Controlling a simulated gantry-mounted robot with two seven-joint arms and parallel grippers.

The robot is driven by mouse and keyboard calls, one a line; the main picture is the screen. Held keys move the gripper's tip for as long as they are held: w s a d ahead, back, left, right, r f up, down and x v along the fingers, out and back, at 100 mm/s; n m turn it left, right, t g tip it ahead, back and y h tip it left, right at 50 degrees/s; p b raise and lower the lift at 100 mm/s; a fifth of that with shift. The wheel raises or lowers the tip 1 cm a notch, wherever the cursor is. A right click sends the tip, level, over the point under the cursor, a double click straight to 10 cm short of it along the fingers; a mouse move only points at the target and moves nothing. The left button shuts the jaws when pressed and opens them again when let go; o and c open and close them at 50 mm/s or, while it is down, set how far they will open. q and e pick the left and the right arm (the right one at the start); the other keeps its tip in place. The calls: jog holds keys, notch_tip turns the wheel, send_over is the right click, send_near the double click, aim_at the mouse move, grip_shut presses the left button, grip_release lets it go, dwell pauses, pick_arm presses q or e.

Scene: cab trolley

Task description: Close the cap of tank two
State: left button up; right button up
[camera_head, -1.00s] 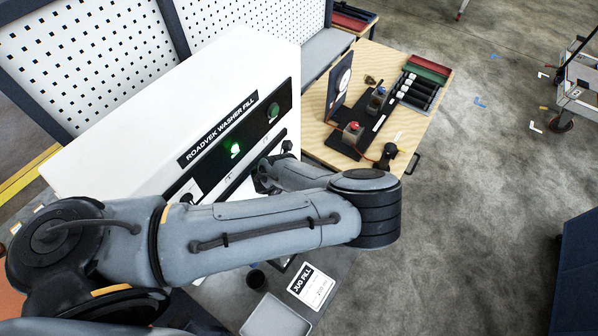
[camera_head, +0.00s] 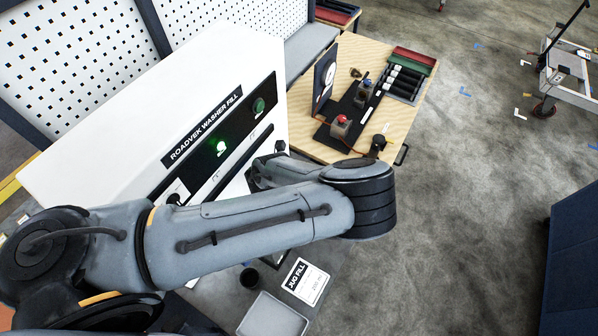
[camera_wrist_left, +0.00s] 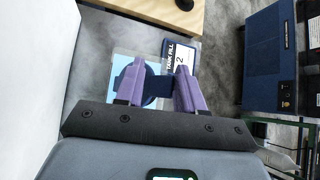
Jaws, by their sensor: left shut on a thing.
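In the left wrist view, a dark blue cap (camera_wrist_left: 156,88) with a rounded part and a strap-like tab lies over a light blue tank top (camera_wrist_left: 122,66). A "TANK FILL 2" label (camera_wrist_left: 180,56) is beside it. My left gripper (camera_wrist_left: 160,82) has its purple fingers on either side of the cap and is shut on it. Part of the cap is behind the left finger, and I cannot tell how far it is closed. In the head view my left arm hides the gripper and the cap. My right gripper is not in view.
A white console (camera_head: 150,110) marked "ROADVEK WASHER FILL" has a lit green lamp (camera_head: 220,147). A wooden bench (camera_head: 405,118) with red and blue buttons stands behind. A "JUG FILL" card (camera_head: 305,282), a grey tray (camera_head: 272,318) and a dark cup (camera_head: 250,278) are in front.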

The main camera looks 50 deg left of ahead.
pick_arm(q)
jog(key=shift+s+a, duration=0.1)
jog(key=shift+s+a+r, duration=0.1)
jog(key=shift+s+r, duration=0.2)
jog(key=shift+r, duration=0.1)
jog(key=p+v, duration=0.4)
jog(key=v, duration=0.6)
jog(key=shift+d, duration=0.3)
jog(key=shift+w+f, duration=0.1)
jog(key=shift+c, duration=0.3)
